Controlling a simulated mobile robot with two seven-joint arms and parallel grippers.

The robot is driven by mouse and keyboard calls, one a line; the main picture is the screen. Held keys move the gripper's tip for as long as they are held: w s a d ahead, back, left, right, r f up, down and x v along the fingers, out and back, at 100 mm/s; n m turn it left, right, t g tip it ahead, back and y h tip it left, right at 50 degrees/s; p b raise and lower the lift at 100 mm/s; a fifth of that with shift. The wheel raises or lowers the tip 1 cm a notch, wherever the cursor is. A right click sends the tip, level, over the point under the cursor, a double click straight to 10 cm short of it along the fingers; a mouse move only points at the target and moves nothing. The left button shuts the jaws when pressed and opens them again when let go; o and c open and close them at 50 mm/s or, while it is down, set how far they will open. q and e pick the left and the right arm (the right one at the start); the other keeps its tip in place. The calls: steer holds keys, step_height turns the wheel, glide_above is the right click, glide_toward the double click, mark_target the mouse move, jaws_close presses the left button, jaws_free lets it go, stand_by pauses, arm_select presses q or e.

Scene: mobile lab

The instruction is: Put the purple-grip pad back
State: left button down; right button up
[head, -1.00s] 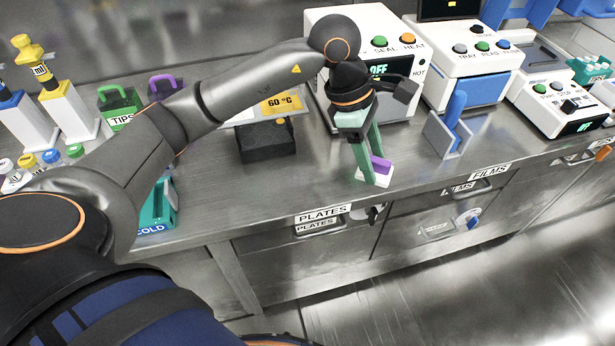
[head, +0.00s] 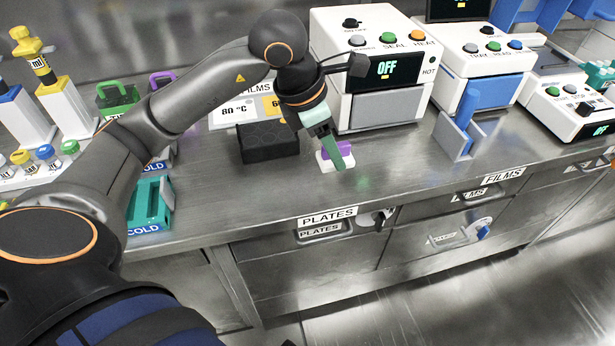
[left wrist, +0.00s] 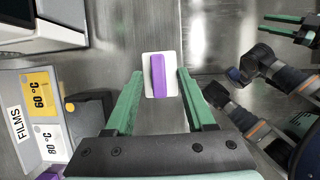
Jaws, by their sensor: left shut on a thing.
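The purple-grip pad (head: 338,150) is a white flat plate with a purple bar on top. It is low over the steel bench, right of a dark block; I cannot tell if it touches the bench. My left gripper (head: 334,160) is shut on it, with green fingers pointing down. In the left wrist view the pad's white plate (left wrist: 149,88) lies between the two fingertips (left wrist: 160,82), the purple bar in the middle. Green finger-like parts of my other arm (left wrist: 288,26) show at the top right of that view; their opening is unclear.
The dark block (head: 268,143) stands left of the pad, before the temperature cards (head: 234,114). The sealer (head: 378,108) reading OFF is behind right. A teal COLD rack (head: 150,205) is left. The bench front (head: 300,190) is clear.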

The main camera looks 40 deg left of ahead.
arm_select(q)
steer(key=a+f, duration=0.1)
steer(key=s+a+f, duration=0.1)
steer(key=f, duration=0.1)
steer(key=a+f+b, duration=0.1)
steer(key=f, duration=0.1)
steer(key=shift+s+a, duration=0.2)
steer(key=shift+s, duration=0.05)
steer(key=shift+a+f, duration=0.15)
steer(key=shift+f, duration=1.5)
steer(key=shift+b, duration=0.3)
steer(key=shift+c, duration=1.2)
jaws_free()
steer(key=shift+f, duration=0.1)
steer(key=shift+r, duration=0.2)
steer(key=p+v, duration=0.1)
steer(key=v, duration=1.1)
steer(key=shift+p, duration=0.4)
steer(key=shift+f, duration=0.1)
